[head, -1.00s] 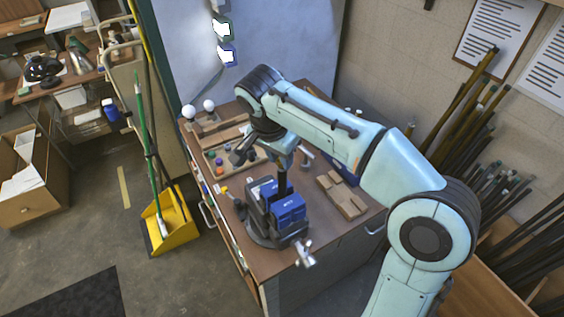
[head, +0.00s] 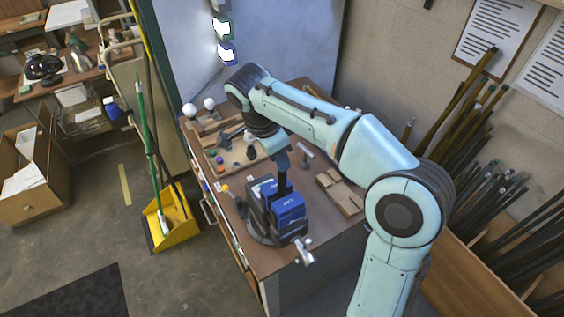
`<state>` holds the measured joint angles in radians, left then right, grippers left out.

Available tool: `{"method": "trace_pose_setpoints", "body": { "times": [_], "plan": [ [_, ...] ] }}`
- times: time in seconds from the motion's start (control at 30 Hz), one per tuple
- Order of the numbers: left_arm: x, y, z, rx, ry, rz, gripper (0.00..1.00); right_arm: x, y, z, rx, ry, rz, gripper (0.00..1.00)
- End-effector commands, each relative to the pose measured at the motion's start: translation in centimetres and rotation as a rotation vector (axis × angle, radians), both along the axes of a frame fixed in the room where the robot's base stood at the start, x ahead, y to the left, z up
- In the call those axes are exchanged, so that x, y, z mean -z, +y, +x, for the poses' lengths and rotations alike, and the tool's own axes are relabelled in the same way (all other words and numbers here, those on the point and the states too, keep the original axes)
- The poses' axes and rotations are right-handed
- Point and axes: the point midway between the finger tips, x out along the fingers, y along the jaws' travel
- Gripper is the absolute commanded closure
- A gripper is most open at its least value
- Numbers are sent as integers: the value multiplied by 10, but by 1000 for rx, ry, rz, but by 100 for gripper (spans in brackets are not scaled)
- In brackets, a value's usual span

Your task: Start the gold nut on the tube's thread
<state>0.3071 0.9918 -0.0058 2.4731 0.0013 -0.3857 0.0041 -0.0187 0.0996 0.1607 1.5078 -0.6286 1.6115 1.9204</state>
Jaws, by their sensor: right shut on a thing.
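My right arm reaches over the workbench, and my right gripper (head: 283,187) points down above the blue vise (head: 287,208). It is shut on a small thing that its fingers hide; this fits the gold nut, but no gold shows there. The tube and its thread cannot be told apart from the dark fingers over the vise. I cannot tell whether nut and tube touch. My left gripper is not in view.
The workbench (head: 285,262) holds a tray of small coloured parts left of the vise, white bulbs (head: 209,103) at the back left and a wooden block (head: 340,193) on the right. Dark rods (head: 470,140) stand along the right wall. A yellow dustpan (head: 172,228) is on the floor.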

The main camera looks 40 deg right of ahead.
Motion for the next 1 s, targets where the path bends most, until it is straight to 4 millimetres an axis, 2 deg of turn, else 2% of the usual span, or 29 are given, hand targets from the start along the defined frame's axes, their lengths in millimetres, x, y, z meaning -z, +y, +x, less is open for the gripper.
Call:
{"method": "trace_pose_setpoints", "body": {
  "times": [0.13,0.5,0.67,0.7,0.8,1.0],
  "plan": [
    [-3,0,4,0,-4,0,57,3,1,0,75,10,2,100],
    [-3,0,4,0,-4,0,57,3,0,0,94,9,2,100],
    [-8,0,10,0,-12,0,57,3,0,1,196,10,2,100],
    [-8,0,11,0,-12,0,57,3,0,1,227,11,1,69],
    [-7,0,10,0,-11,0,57,3,0,0,219,9,1,43],
    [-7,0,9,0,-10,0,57,2,0,1,218,4,1,43]
  ]
}}
